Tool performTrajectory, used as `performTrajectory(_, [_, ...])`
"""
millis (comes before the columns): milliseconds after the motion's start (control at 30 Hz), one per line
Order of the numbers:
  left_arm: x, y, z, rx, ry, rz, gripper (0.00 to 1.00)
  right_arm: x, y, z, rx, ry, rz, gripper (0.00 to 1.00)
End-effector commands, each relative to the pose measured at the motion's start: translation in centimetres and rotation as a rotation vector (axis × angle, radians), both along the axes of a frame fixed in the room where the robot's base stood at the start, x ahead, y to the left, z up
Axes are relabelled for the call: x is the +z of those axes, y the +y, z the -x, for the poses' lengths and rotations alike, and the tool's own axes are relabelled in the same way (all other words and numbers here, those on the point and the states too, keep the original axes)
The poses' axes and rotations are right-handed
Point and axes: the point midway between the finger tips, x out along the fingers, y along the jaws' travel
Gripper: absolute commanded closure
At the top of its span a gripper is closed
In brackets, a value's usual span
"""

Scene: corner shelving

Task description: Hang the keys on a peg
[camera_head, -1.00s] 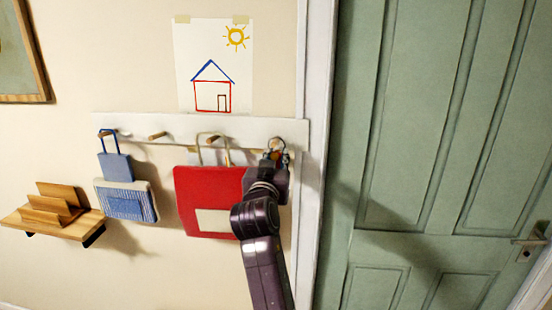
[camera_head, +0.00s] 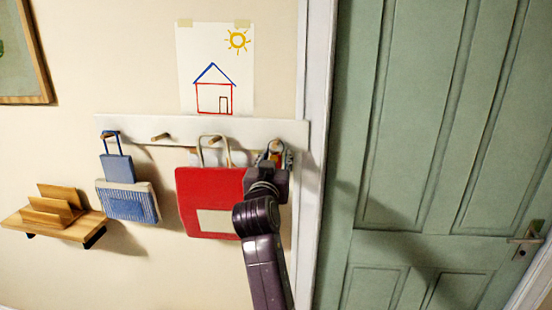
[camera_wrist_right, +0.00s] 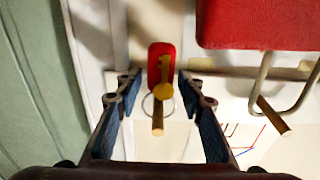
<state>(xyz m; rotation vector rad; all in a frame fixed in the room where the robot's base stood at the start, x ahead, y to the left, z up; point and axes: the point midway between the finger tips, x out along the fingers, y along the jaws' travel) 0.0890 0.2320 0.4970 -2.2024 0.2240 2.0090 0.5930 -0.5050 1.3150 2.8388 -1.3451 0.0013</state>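The keys (camera_wrist_right: 165,75), a yellow key and a red fob on a thin metal ring, are at the rightmost wooden peg (camera_head: 275,143) of the white rail (camera_head: 185,128). In the right wrist view the ring appears to loop around that peg (camera_wrist_right: 158,122). My right gripper (camera_wrist_right: 158,85) is open. Its two fingers stand on either side of the keys with visible gaps, not gripping them. In the head view the right gripper (camera_head: 278,158) is just below the peg and mostly covers the keys. My left gripper is not in view.
A red bag (camera_head: 208,190) hangs close to the left of my right gripper. A blue bag (camera_head: 128,202) hangs at the far-left peg; the peg (camera_head: 160,137) beside it is empty. A green door (camera_head: 430,120) is to the right, a wooden shelf (camera_head: 70,228) at lower left.

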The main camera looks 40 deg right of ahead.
Motion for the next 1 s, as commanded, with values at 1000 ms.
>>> performTrajectory(1000, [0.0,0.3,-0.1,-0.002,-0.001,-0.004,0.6,9.8,-0.1,0.0,0.0,-0.001,-0.001,0.59])
